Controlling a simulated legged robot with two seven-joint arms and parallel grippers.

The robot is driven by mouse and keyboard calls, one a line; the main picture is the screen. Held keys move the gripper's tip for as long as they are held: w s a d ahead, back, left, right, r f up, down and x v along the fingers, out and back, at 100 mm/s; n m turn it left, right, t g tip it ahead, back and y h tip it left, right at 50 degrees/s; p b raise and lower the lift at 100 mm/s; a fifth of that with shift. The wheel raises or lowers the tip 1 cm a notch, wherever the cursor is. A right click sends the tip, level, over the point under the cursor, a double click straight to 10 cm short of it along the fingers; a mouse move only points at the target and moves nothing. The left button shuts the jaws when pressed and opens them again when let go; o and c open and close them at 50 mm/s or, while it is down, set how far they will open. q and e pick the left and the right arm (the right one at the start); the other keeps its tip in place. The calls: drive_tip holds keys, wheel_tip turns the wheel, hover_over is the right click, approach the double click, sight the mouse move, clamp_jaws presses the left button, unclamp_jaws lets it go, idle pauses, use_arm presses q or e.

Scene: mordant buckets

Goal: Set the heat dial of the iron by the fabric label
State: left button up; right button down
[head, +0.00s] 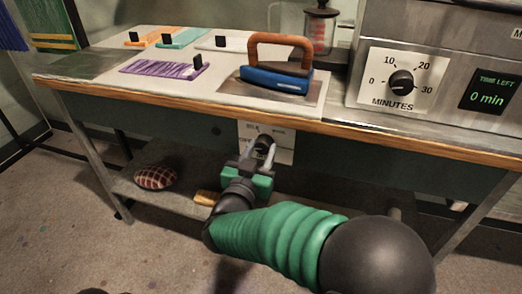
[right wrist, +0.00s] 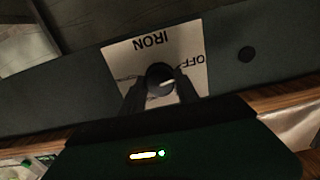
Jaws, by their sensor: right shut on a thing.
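The blue iron (head: 278,80) with an orange-brown handle rests on a dark plate on the tabletop. Its heat dial (head: 266,142) is a dark knob on a white plate (head: 284,155) on the table's front panel. My right gripper (head: 260,158) is shut on this dial. In the right wrist view the fingers flank the dial (right wrist: 160,76), and the white plate (right wrist: 190,50) reads IRON and OFF upside down. The dial's pale mark shows there, but its setting is unclear. The purple fabric (head: 155,71) has a dark tag (head: 197,62); its writing is not legible. My left gripper is out of view.
Orange (head: 158,37), teal (head: 184,39) and white (head: 212,43) fabrics lie at the back. A steel machine with a minutes dial (head: 401,82) and a display (head: 489,92) stands at right. A checked cushion (head: 155,177) lies on the lower shelf.

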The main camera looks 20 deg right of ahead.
drive_tip(key=m, duration=0.3)
drive_tip(key=m+b, duration=0.1)
drive_tip(key=m, duration=0.2)
drive_tip(key=shift+f, duration=0.1)
drive_tip(key=m+b, duration=0.1)
drive_tip(key=m, duration=0.2)
drive_tip(key=shift+m+b, duration=1.25)
drive_tip(key=shift+m, duration=0.95)
drive_tip(key=c, duration=0.9)
unclamp_jaws()
